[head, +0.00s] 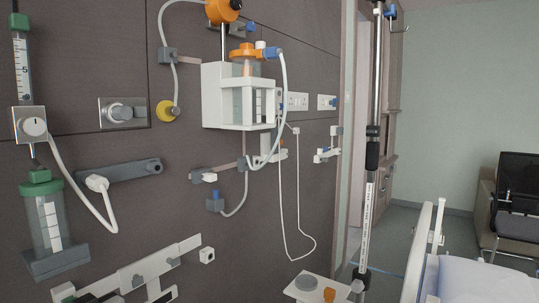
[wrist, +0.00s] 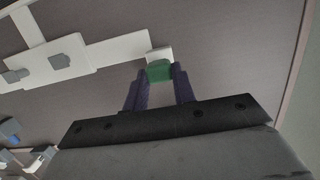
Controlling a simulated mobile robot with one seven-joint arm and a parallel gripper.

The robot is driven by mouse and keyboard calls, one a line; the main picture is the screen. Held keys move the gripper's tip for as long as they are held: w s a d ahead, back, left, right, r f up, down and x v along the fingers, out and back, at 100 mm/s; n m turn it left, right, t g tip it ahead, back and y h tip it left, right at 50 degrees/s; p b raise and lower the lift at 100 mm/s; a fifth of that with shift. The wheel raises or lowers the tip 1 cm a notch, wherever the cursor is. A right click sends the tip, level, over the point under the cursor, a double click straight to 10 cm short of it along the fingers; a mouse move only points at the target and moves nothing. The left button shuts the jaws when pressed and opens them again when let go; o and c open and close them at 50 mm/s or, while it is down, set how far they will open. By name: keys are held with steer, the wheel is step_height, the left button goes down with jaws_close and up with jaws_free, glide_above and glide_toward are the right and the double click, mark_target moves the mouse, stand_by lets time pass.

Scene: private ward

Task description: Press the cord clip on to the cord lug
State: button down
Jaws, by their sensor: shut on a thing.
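My gripper (wrist: 160,80) is shut on a small green piece, which I take to be the cord clip (wrist: 158,71). The piece sits between the tips of the two dark fingers. A small white block (wrist: 160,53), perhaps the cord lug, is right behind the green piece at the end of a white wall rail. The green piece overlaps its lower part, and I cannot tell whether they touch. In the head view the white block (head: 62,290) shows at the lower left edge, with a bit of green by it. My gripper is mostly out of that view.
The white rail (head: 188,244) with grey knobs runs along the dark wall beside my gripper. A green-capped jar (head: 50,225) and a grey bracket (head: 125,172) hang above it. Hoses loop down the wall. A pole (head: 372,170) and a bed stand at the right.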

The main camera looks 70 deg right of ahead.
steer(key=shift+f+v, duration=0.2)
steer(key=shift+v, duration=0.7)
steer(key=shift+f+v, duration=0.15)
steer(key=shift+v, duration=0.75)
steer(key=shift+f+v, duration=0.2)
steer(key=shift+v, duration=0.75)
